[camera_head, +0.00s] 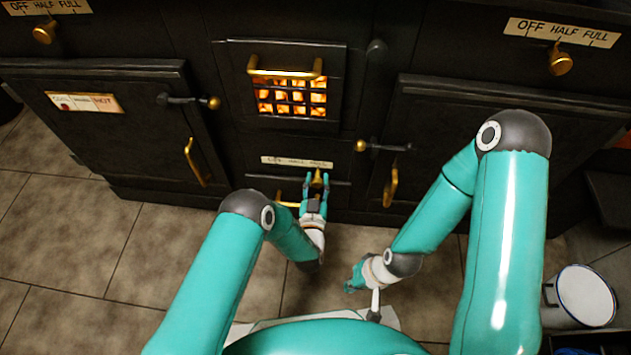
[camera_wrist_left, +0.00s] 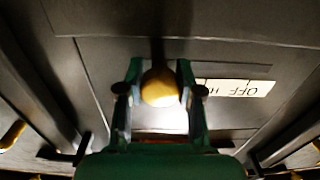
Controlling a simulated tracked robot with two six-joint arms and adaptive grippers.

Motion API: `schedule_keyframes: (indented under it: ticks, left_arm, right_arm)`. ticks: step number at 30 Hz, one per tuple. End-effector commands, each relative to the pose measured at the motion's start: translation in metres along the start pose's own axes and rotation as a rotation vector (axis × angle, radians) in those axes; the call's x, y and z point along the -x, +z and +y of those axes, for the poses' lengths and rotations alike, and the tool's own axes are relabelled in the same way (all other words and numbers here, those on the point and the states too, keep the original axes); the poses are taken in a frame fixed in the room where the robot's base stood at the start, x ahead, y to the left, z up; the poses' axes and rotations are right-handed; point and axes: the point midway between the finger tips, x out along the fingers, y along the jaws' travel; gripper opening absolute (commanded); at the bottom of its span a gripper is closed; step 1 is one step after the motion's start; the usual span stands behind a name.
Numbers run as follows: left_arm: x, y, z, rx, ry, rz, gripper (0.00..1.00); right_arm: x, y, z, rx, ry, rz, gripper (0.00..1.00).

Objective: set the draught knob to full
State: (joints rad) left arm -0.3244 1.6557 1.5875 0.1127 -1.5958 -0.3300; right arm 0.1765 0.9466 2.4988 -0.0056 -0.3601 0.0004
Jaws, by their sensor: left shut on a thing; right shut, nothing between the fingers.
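The brass draught knob (camera_head: 318,177) is on the black range below the glowing fire door. A pale label plate (camera_head: 297,162) marked OFF, HALF, FULL is just above it; the knob stands beneath the right end, at the FULL side. My left gripper (camera_head: 316,184) is shut on the knob. In the left wrist view the round knob (camera_wrist_left: 160,87) is between the two fingers (camera_wrist_left: 160,92), and the upside-down plate (camera_wrist_left: 238,87) shows OFF away from it; its FULL end is hidden. My right gripper (camera_head: 355,281) is shut and empty, low over the floor.
The barred fire door (camera_head: 290,97) has a brass handle (camera_head: 285,70). Oven doors flank it, with latches (camera_head: 375,146) and brass handles (camera_head: 195,162). Other brass knobs (camera_head: 560,60) are under plates higher up. A white pot (camera_head: 585,296) stands at right. Tiled floor (camera_head: 60,250) is clear at left.

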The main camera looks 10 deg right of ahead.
Motion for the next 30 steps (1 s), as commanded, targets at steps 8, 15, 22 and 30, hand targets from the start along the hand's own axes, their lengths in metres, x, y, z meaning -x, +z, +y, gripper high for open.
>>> schedule_keyframes:
  ticks: [8, 15, 22, 30]
  left_arm:
    - [0.002, 0.001, 0.006, -0.001, 0.019, -0.003, 0.61]
    - [0.003, 0.001, 0.003, -0.001, 0.013, -0.002, 0.61]
    - [0.026, 0.001, 0.002, -0.002, 0.012, -0.005, 0.61]
    - [0.081, 0.003, 0.003, -0.002, 0.017, -0.007, 0.61]
  right_arm:
    - [0.0, 0.0, 0.0, 0.0, 0.0, 0.0, 0.0]
    - [0.0, 0.0, 0.0, 0.0, 0.0, 0.0, 0.0]
    - [0.0, 0.0, 0.0, 0.0, 0.0, 0.0, 0.0]
    - [0.0, 0.0, 0.0, 0.0, 0.0, 0.0, 0.0]
